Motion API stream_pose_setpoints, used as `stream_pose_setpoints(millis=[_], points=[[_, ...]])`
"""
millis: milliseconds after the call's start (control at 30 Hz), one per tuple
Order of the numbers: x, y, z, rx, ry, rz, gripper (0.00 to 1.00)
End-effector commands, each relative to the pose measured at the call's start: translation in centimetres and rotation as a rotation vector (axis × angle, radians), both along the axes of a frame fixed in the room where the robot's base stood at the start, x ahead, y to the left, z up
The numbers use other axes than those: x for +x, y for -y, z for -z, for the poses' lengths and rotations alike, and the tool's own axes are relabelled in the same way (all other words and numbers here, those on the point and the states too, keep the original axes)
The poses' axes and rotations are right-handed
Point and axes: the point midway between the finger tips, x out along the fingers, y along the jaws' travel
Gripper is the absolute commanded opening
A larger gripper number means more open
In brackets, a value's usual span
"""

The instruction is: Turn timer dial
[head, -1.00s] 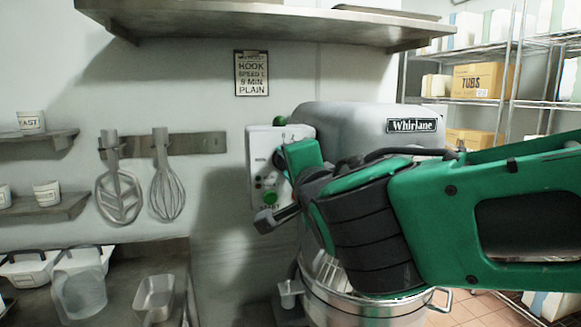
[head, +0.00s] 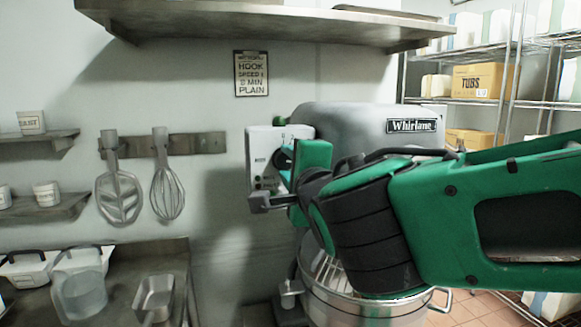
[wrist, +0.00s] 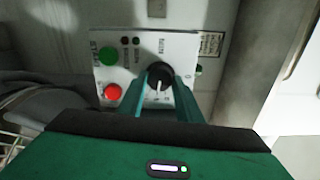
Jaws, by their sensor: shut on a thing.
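The timer dial (wrist: 158,72) is a round black knob with a pale pointer mark on a white control panel (wrist: 200,50), seen in the wrist view. My gripper (wrist: 160,86) has its two teal fingers on either side of the dial, shut on it. A green button (wrist: 108,56) and a red button (wrist: 112,92) sit beside the dial.
A recipe sign (head: 251,74) hangs on the wall, its small print partly unclear. A metal shelf (head: 260,22) overhangs the mixer. The steel bowl (head: 365,309) is below my arm. A whisk (head: 167,185) and a flat beater (head: 118,190) hang at the left.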

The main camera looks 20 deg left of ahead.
Motion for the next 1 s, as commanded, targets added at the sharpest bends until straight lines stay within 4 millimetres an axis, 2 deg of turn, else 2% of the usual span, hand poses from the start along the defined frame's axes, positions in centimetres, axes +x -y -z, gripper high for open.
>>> stream_pose_setpoints(millis=[133,167,233,667,1000], points=[[0.4,0.4,0.4,-0.009,-0.004,0.011,0.10],[0.4,0.4,0.4,-0.009,-0.004,0.011,0.34],[0.4,0.4,0.4,-0.009,-0.004,0.011,0.51],[-0.6,0.5,0.1,-0.004,0.000,0.003,0.51],[-5.4,3.6,0.1,-0.004,0.001,0.004,0.51]])
